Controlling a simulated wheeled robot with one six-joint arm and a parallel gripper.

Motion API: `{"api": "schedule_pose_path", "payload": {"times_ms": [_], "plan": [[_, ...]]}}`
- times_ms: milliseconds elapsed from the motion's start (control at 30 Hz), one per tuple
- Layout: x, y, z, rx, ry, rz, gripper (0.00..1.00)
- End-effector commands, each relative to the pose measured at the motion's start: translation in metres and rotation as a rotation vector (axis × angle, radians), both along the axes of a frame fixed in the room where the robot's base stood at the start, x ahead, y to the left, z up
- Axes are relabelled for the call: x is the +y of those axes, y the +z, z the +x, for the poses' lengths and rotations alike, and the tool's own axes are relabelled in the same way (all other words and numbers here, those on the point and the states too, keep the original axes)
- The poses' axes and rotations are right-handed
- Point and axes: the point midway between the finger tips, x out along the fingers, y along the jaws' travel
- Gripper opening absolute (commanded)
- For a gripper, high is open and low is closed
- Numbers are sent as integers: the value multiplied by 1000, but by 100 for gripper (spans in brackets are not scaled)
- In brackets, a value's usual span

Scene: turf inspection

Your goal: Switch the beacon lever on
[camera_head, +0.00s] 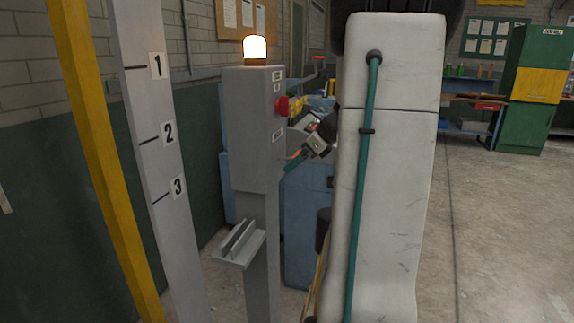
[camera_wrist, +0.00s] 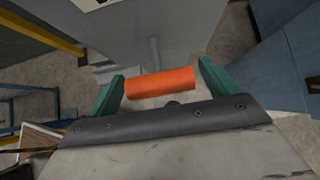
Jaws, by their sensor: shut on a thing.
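The grey beacon post (camera_head: 250,130) stands left of centre in the head view, with a lit, glowing beacon lamp (camera_head: 255,48) on top. A red button (camera_head: 282,106) sits on its right-hand face. The lever's orange handle (camera_wrist: 160,84) lies across between the teal fingers of my gripper (camera_wrist: 161,72) in the wrist view, and the gripper is shut on it. In the head view my gripper (camera_head: 292,161) is at the lower right side of the post's box, with a bit of orange at the fingers. The lever's arm is mostly hidden there.
A numbered white board (camera_head: 160,150) and a yellow pole (camera_head: 100,150) stand close at the left. A small grey shelf (camera_head: 238,248) juts from the post's lower part. A blue cabinet (camera_head: 305,220) stands behind. Open floor (camera_head: 490,230) lies to the right.

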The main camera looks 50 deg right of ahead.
Motion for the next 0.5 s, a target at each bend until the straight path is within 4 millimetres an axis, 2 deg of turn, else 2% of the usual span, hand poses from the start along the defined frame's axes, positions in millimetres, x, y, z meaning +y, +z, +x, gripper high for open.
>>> {"api": "schedule_pose_path", "payload": {"times_ms": [200, 500], "plan": [[0, 7, 2, 97, -1, -37, 45], [1, 10, 3, 153, 1, -56, 45]]}}
